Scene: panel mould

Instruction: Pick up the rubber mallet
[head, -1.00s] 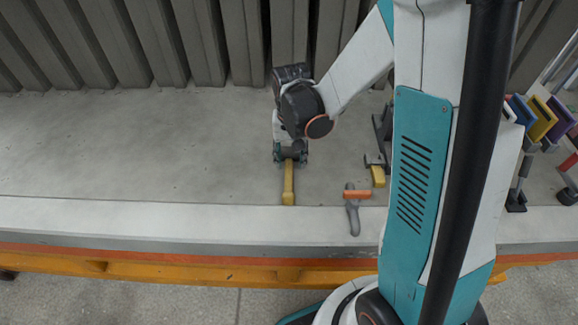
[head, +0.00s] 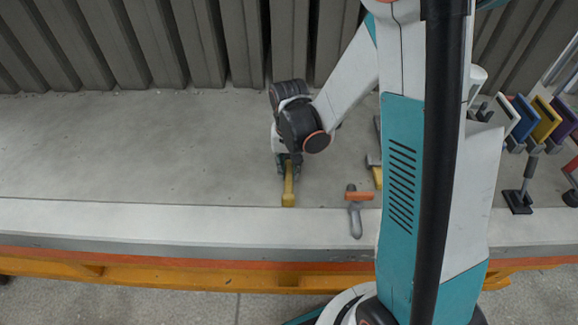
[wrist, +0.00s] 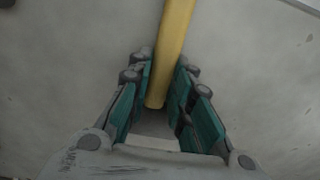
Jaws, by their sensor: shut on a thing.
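A long yellow bar (head: 289,186) lies on the grey concrete slab, its near end at the slab's pale front edge. My gripper (head: 289,170) is down at its far end. In the wrist view, the fingers of my gripper (wrist: 160,92) are shut on the yellow bar (wrist: 174,45), which runs out between them to the top of the picture. No mallet head shows on it there, so I cannot tell for sure that it is the rubber mallet. A grey tool with an orange crosspiece (head: 357,196) lies to the right, apart from my gripper.
Another yellow-ended tool (head: 377,178) lies further right, partly hidden by my arm. Coloured plates on stands, one yellow (head: 546,119), are at the far right. A ribbed grey wall (head: 150,45) stands behind. The slab's left side is clear.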

